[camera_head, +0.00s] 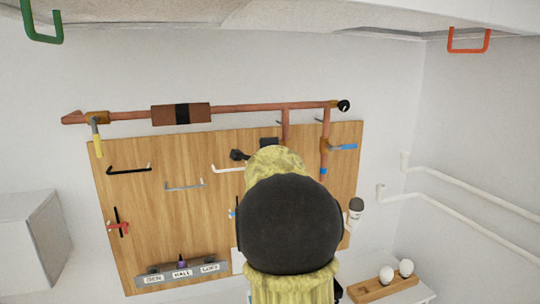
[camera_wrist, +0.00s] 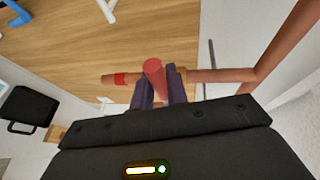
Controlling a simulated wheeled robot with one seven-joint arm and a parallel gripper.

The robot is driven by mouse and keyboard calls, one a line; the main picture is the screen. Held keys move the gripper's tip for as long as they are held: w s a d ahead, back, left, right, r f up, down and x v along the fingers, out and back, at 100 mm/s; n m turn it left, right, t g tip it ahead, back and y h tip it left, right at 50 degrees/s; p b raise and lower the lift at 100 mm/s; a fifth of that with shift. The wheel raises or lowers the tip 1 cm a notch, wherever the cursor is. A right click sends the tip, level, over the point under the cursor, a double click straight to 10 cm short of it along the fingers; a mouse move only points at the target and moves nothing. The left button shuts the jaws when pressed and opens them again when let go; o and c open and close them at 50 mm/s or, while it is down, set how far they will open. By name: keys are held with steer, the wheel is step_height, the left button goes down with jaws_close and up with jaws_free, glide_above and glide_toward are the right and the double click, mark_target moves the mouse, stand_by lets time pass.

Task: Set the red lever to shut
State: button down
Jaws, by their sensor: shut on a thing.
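In the wrist view a red lever (camera_wrist: 154,72) shows as a short thick bar between my gripper's two dark fingers (camera_wrist: 160,88). It lies across a copper pipe (camera_wrist: 222,76) with a brass-coloured valve body partly hidden behind the fingers. A red band (camera_wrist: 120,79) marks the pipe just left of the lever. My gripper is shut on the lever. In the head view my own arm hides the gripper and this lever.
A wooden board (camera_head: 150,215) carries hooks, a yellow-handled valve (camera_head: 97,138), a blue-handled valve (camera_head: 342,147) and a small red clamp-like thing (camera_head: 119,227). A labelled rack (camera_head: 181,274) sits at its bottom. A wooden tray (camera_head: 380,289) with white round objects stands right.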

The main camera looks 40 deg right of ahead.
steer(key=shift+r, duration=0.1)
steer(key=c, duration=1.4)
jaws_free()
steer(key=shift+d, duration=0.1)
steer(key=p+v, duration=0.1)
steer(key=v, duration=1.6)
steer(key=shift+s, duration=0.2)
steer(key=shift+w, duration=0.15)
